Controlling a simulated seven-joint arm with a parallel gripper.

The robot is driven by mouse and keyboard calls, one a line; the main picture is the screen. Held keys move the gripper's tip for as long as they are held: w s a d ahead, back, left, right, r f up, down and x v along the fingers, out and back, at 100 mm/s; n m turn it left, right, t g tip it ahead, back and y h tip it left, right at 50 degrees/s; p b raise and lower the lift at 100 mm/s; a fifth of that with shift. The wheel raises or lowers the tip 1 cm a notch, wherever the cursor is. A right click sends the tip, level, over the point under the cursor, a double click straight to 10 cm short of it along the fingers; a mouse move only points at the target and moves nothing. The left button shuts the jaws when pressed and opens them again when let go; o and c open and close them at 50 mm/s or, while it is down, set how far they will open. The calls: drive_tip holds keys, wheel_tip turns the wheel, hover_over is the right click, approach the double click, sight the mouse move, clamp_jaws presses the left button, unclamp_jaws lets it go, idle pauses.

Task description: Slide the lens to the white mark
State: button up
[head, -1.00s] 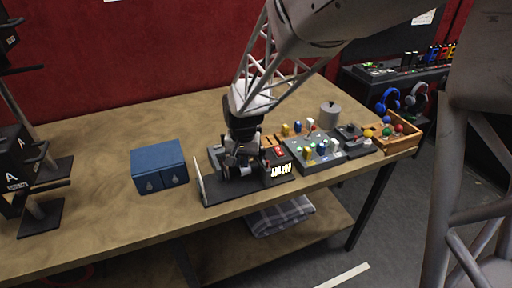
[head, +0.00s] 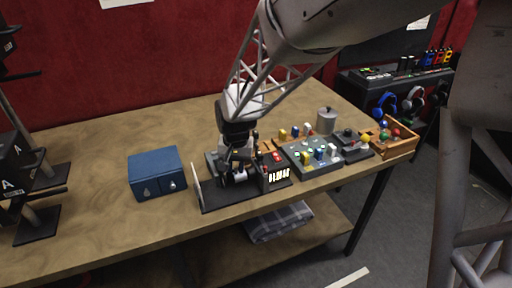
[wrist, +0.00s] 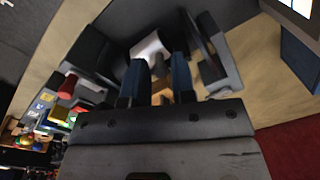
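A low black base with a rail (head: 215,203) lies near the table's front edge, with an upright white plate (head: 196,187) at its left end. My gripper (head: 238,163) points down over the rail, close to a small white-and-dark part (head: 239,177) that may be the lens; the gripper hides much of it. In the wrist view the two blue fingertips (wrist: 160,75) are apart, with a pale grey piece (wrist: 150,46) showing between and beyond them. I cannot tell whether they touch it. I cannot make out a white mark for certain.
A blue two-drawer box (head: 157,172) stands left of the rail. To the right are a dark box with lit digits (head: 278,176), a grey panel of coloured knobs (head: 318,168), a joystick box (head: 353,148) and a wooden crate (head: 402,149). A grey canister (head: 326,120) stands behind.

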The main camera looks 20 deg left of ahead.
drive_tip(key=shift+d+r, duration=0.1)
drive_tip(key=shift+r, duration=3.6)
drive_tip(key=shift+d, duration=0.15)
drive_tip(key=s+d+r+m+t, duration=0.15)
drive_tip(key=d+r, duration=0.25)
drive_tip(key=d, duration=1)
drive_tip(key=s+d+r, duration=0.2)
drive_tip(key=d+r, duration=0.2)
drive_tip(key=d, duration=1)
drive_tip(key=s+d+m+t, duration=0.1)
drive_tip(key=s+d+m, duration=0.1)
drive_tip(key=s+d, duration=1.4)
drive_tip(key=shift+d+h, duration=0.3)
drive_tip(key=shift+d, duration=1.5)
